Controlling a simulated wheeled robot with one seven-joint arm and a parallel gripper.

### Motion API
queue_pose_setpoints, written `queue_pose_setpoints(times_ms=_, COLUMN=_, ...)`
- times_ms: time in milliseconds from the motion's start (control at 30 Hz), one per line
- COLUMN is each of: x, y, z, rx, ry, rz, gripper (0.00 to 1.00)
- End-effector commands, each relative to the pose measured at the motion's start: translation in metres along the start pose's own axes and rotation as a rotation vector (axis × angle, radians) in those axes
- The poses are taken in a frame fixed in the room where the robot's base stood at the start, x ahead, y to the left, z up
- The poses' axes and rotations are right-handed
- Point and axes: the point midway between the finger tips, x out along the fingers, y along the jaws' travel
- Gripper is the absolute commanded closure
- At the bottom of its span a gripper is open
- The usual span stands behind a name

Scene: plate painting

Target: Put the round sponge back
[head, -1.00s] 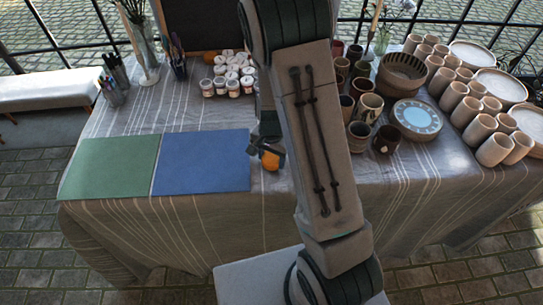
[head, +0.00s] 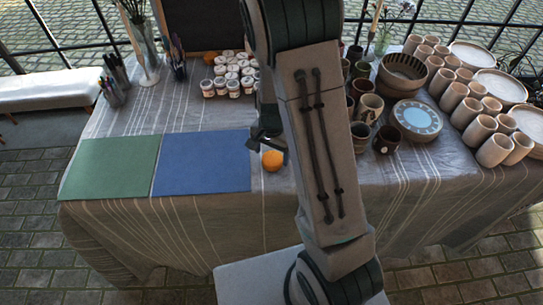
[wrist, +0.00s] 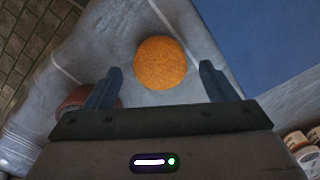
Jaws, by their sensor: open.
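The round sponge (head: 272,160) is orange and lies on the tablecloth just right of the blue mat. It also shows in the wrist view (wrist: 161,62), a little beyond the fingertips and between their lines. My gripper (head: 257,139) is above and behind the sponge in the head view, partly hidden by my arm. In the wrist view my gripper (wrist: 158,78) is open, with nothing between its two fingers.
The blue mat (head: 203,162) and green mat (head: 109,167) lie to the left. White paint jars (head: 233,88) stand behind. Dark cups (head: 387,139) and a blue-topped plate (head: 416,119) are to the right. A reddish round thing (wrist: 85,97) sits beside the left finger.

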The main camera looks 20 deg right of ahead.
Motion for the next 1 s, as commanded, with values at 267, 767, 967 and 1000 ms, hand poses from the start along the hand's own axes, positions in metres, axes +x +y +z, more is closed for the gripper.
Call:
queue_pose_setpoints(times_ms=267, x=-0.059, y=-0.001, z=0.000, rx=-0.001, ry=0.003, rz=-0.004, gripper=0.22)
queue_pose_setpoints(times_ms=767, x=-0.122, y=0.011, z=0.013, rx=-0.093, ry=0.006, rz=-0.044, gripper=0.22)
queue_pose_setpoints(times_ms=967, x=-0.170, y=0.040, z=0.044, rx=-0.302, ry=0.046, rz=-0.108, gripper=0.22)
queue_pose_setpoints(times_ms=1000, x=-0.179, y=0.046, z=0.050, rx=-0.345, ry=0.060, rz=-0.118, gripper=0.22)
